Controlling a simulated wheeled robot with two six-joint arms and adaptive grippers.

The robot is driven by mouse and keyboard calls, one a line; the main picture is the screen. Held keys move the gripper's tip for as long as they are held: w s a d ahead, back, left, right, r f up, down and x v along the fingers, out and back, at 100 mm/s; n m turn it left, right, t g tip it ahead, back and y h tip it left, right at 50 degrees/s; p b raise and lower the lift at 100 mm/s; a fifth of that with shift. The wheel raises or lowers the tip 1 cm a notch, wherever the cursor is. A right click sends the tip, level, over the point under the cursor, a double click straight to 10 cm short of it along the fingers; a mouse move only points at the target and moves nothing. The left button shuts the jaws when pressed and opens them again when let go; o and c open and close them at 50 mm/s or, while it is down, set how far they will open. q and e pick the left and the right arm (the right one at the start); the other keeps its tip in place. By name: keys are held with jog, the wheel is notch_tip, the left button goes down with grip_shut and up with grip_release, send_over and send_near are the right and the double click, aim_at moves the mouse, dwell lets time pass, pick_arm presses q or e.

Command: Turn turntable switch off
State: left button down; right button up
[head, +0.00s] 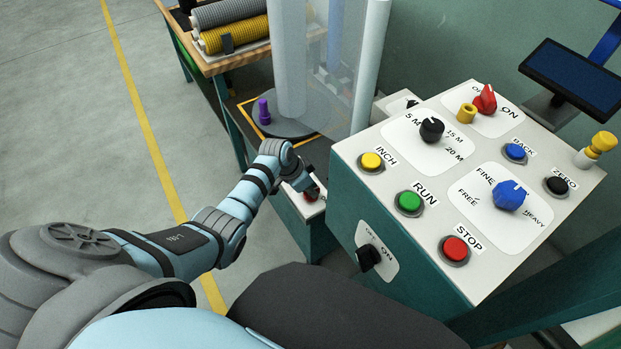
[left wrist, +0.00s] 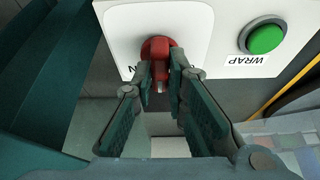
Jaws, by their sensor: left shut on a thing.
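My left gripper (head: 313,183) reaches down to a low panel beside the turntable. In the left wrist view the left gripper (left wrist: 166,88) is shut on a red rotary knob (left wrist: 157,48), with one finger on each side of its grip. The knob sits on a white plate (left wrist: 119,25); part of a label, an "N", shows at its lower left, and the rest is hidden. In the head view only a bit of red shows by the fingertips. The grey turntable (head: 250,122) carries a purple peg (head: 264,112). My right gripper is not in view.
A green WRAP button (left wrist: 264,38) is to the right of the knob. The big control box (head: 345,205) stands close on the right, with several buttons and a black side switch (head: 369,257). A bench with rolls (head: 235,35) is behind. The floor at left is clear.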

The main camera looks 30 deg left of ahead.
pick_arm(q)
jog(key=n+p, duration=0.1)
jog(key=n+y+p, duration=0.1)
jog(key=n, duration=0.1)
jog(key=shift+s+d+r+p, duration=0.15)
jog(key=shift+s+p, duration=0.05)
jog(key=shift+p, duration=0.15)
jog(key=shift+n+t+y+p, duration=0.35)
jog(key=shift+n+p, duration=0.25)
jog(key=shift+n, duration=0.2)
jog(key=shift+d+f+n+y+p, duration=0.15)
jog(key=shift+n+y+p, duration=0.4)
jog(key=shift+n, duration=0.65)
jog(key=shift+f+n+y, duration=0.1)
jog(key=shift+n+y, duration=0.3)
jog(key=shift+n, duration=0.8)
jog(key=c, duration=1.6)
grip_release()
